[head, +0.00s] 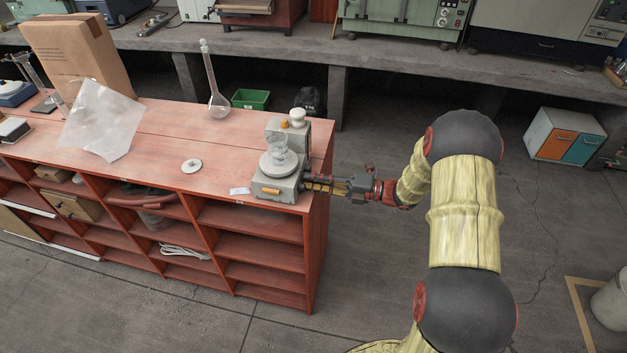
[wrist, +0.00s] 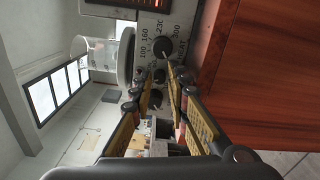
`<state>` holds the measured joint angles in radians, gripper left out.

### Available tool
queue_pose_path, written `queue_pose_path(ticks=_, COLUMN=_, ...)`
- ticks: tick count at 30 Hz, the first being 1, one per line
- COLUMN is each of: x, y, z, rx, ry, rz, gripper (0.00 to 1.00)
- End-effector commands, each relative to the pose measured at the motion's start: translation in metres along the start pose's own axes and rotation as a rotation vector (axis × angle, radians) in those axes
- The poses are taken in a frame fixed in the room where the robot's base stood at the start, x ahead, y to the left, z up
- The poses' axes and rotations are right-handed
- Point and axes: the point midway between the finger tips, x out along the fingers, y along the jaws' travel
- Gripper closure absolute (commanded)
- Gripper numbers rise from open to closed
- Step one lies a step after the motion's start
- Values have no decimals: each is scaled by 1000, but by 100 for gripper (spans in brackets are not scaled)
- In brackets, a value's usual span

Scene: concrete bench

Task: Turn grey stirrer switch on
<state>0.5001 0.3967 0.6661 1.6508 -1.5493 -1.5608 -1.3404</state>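The grey stirrer (head: 271,187) stands at the right end of the red wooden bench, with a round plate and a clear glass vessel (head: 282,155) on top. In the wrist view its grey front panel (wrist: 146,46) fills the upper middle, turned sideways, with printed numbers and several dark knobs. One knob (wrist: 163,25) sits inside a ring of numbers; another dark knob (wrist: 160,75) is near my fingertips. My gripper (head: 312,183) reaches in from the right, close to the stirrer's right side. In the wrist view its fingers (wrist: 161,73) are apart. Contact with a knob cannot be told.
Another device (head: 297,124) stands behind the stirrer.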

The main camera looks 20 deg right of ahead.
Motion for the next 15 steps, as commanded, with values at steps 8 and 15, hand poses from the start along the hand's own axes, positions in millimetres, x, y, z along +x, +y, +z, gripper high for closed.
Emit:
queue_pose_path(ticks=8, x=0, y=0, z=0, rx=1, ry=0, rz=0, gripper=100)
queue_pose_path(ticks=15, x=0, y=-1, z=0, rx=1, ry=0, rz=-1, gripper=100)
